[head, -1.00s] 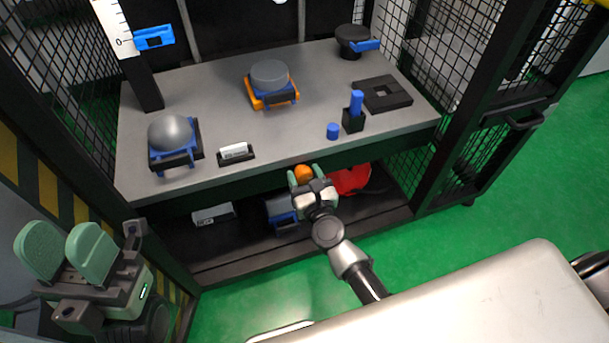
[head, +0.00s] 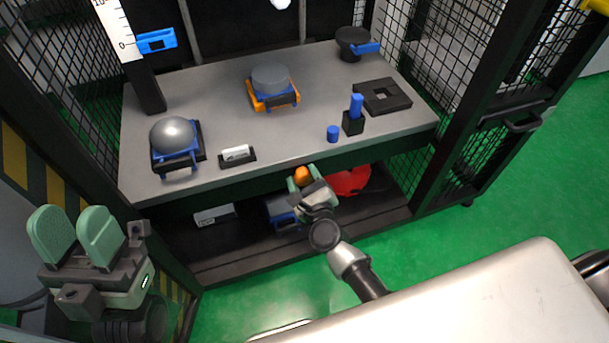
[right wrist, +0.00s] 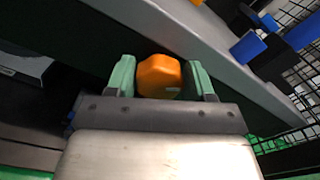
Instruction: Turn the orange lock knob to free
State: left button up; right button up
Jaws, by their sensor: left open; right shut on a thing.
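The orange lock knob (head: 302,174) is at the front edge of the grey bench, just under the top. In the right wrist view the knob (right wrist: 160,76) sits between the two green fingers, which touch or nearly touch its sides. My right gripper (head: 303,180) is shut on the knob; its fingers also show in the right wrist view (right wrist: 161,80). My left gripper (head: 76,238) is open and empty at the lower left, away from the bench. The knob's mounting behind it is hidden.
The bench (head: 220,110) holds a grey dome on a blue cradle (head: 174,138), a grey disc on an orange base (head: 270,80), a black square frame (head: 382,95) and a blue peg (head: 355,105). A red object (head: 350,180) lies on the lower shelf. Mesh walls (head: 460,80) flank the bench.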

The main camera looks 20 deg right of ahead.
jog(key=n+p, duration=0.2)
jog(key=n, duration=0.3)
jog(key=shift+a+n, duration=0.1)
jog(key=shift+n, duration=0.2)
jog(key=n+p, duration=0.2)
jog(key=n, duration=0.3)
jog(key=shift+f, duration=0.1)
pick_arm(q)
jog(key=w+f+g+y, duration=0.4)
jog(key=w+f+g, duration=0.4)
jog(key=f+g, duration=0.3)
jog(key=shift+w+g+y+p, duration=0.3)
jog(key=shift+g+y+p, duration=0.15)
jog(key=shift+g, duration=0.75)
pick_arm(e)
jog(key=shift+f+n, duration=0.15)
jog(key=shift+n, duration=0.95)
pick_arm(q)
jog(key=shift+d, duration=0.1)
pick_arm(e)
jog(key=o, duration=0.9)
jog(key=shift+s, duration=0.1)
